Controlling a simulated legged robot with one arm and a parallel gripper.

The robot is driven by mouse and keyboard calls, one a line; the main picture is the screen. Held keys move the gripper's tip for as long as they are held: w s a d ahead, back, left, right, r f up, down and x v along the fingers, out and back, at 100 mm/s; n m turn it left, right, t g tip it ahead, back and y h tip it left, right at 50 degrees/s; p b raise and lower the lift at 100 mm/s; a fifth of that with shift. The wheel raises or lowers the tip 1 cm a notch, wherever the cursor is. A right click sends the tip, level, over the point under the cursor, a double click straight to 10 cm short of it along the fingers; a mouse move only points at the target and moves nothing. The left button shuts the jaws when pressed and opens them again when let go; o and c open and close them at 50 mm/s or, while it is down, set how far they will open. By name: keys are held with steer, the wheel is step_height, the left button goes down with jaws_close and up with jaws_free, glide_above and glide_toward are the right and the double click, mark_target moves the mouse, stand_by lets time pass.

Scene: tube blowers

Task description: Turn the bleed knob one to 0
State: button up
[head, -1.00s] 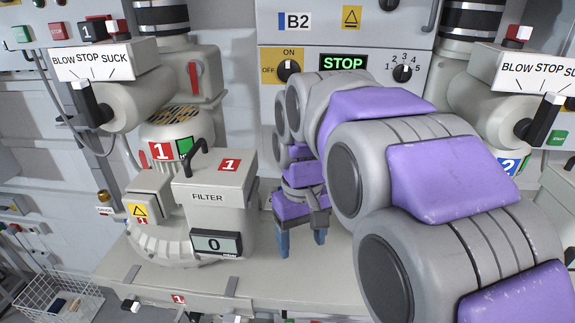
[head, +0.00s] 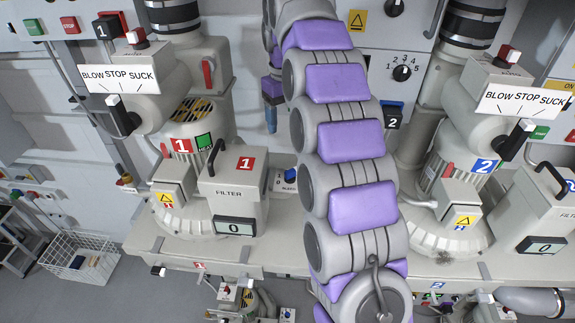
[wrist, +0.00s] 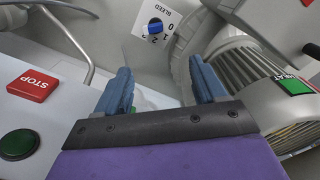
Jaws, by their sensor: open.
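In the wrist view a blue bleed knob (wrist: 155,27) sits on a white plate marked BLEED with 0, 1 and 2. It lies beyond my fingertips, just left of the middle at the top. Its exact setting is too small to read surely. In the head view a small blue knob on a white plate (head: 290,176) shows between filter unit 1 and my arm; its lettering is partly hidden. My gripper (head: 270,120) points down above that plate. In the wrist view my gripper (wrist: 163,88) has its two blue fingers wide apart, with nothing between them, not touching the knob.
The filter box of unit 1 (head: 234,195) stands left of my arm, with a display reading 0. Unit 2's motor (head: 450,215) stands on the right. In the wrist view a red STOP button (wrist: 33,86) and a green button (wrist: 19,145) lie left, and a ribbed motor (wrist: 250,75) lies right.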

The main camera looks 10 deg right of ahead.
steer(key=d+f+b, duration=0.3)
steer(key=f+b, duration=0.3)
steer(key=f, duration=0.1)
glide_above(291, 170)
steer(key=a, duration=0.1)
step_height(291, 170, down, 4)
steer(key=shift+a+f+b, duration=0.1)
steer(key=shift+f+b, duration=0.1)
steer(key=shift+b, duration=0.1)
steer(key=f, duration=0.1)
steer(key=d+f, duration=0.2)
steer(key=f, duration=0.1)
steer(key=shift+f, duration=0.1)
steer(key=shift+d+f, duration=0.3)
steer(key=shift+f, duration=0.25)
steer(key=shift+a+f, duration=0.2)
steer(key=shift+a, duration=0.95)
steer(key=shift+c, duration=0.6)
steer(key=shift+d, duration=0.75)
steer(key=c, duration=0.6)
steer(key=shift+a, duration=0.25)
steer(key=c, duration=0.3)
steer(key=shift+c, duration=0.2)
